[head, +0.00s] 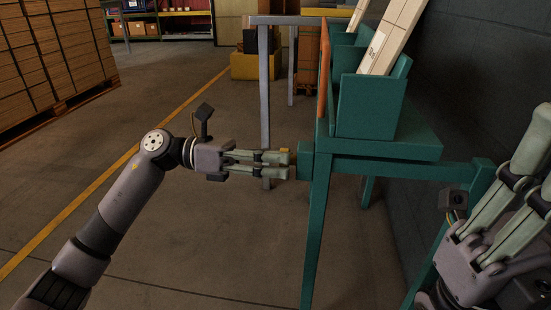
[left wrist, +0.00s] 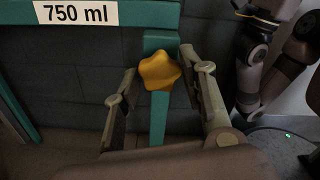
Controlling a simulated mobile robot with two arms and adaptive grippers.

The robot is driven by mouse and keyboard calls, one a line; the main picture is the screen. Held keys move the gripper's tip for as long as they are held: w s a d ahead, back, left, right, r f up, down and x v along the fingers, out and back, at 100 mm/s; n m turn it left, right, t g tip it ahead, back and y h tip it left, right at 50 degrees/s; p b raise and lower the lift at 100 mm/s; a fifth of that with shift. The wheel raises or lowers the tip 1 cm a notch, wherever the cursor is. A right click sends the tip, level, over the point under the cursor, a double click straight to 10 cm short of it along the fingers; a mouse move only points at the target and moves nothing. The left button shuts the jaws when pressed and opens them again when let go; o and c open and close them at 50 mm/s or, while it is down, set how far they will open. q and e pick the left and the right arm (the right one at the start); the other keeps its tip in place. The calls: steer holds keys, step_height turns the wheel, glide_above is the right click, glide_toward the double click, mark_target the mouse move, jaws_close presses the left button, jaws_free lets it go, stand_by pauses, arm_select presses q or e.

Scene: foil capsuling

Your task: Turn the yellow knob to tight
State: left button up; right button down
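The yellow knob (left wrist: 159,71) is a lobed, star-like shape on the end of a teal post in the left wrist view. In the head view only a small bit of the knob (head: 285,151) shows at the teal block; the rest is hidden by my left gripper. My left gripper (head: 286,165) reaches level to the knob, with its fingers open on either side. In the left wrist view a slight gap seems to show at each side, but contact is hard to tell. My right gripper (head: 535,160) is raised at the right edge, open and empty, with its fingertips partly cut off.
A "750 ml" label (left wrist: 76,13) is on a teal bar. A dark wall stands behind at right.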

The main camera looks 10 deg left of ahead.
arm_select(q)
steer(key=shift+o, duration=1.4)
steer(key=shift+a, duration=0.15)
steer(key=a, duration=1.1)
steer(key=shift+a, duration=0.4)
